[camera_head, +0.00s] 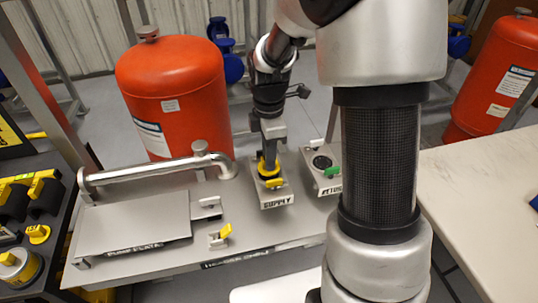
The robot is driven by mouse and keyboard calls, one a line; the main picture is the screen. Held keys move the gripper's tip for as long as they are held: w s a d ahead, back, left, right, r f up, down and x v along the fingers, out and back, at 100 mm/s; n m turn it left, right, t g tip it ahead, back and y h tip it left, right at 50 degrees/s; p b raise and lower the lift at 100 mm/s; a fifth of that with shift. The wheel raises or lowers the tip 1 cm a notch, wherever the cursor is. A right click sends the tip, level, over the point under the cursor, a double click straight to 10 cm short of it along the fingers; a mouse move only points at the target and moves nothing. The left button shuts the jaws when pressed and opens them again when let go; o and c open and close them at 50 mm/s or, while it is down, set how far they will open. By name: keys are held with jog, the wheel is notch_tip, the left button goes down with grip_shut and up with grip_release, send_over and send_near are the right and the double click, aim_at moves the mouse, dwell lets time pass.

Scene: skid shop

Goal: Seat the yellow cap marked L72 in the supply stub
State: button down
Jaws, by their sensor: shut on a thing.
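The block labelled SUPPLY (275,203) stands on the grey skid plate, with a small yellow tab at its front. My gripper (269,158) points down over this block and is shut on a yellow cap (262,168). The cap is at the top of the supply stub. The fingers partly hide the cap and the stub, so I cannot tell whether the cap is seated or just above. The marking L72 is too small to read.
A second block (318,184) with an open dark port and green tab stands right of the supply block. A pipe (140,170), a pump plate (130,225) and a red tank (175,80) are left. A dark rack (60,205) holds yellow parts. A pale table (490,200) is right.

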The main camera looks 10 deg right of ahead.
jog(key=shift+f, duration=0.2)
dwell(0.4)
jog(key=shift+f+b, duration=0.45)
jog(key=shift+f, duration=0.35)
dwell(0.4)
jog(key=c, duration=1.6)
grip_release()
jog(key=shift+c, duration=0.8)
jog(key=shift+r+p, duration=3.05)
jog(key=shift+r, duration=1)
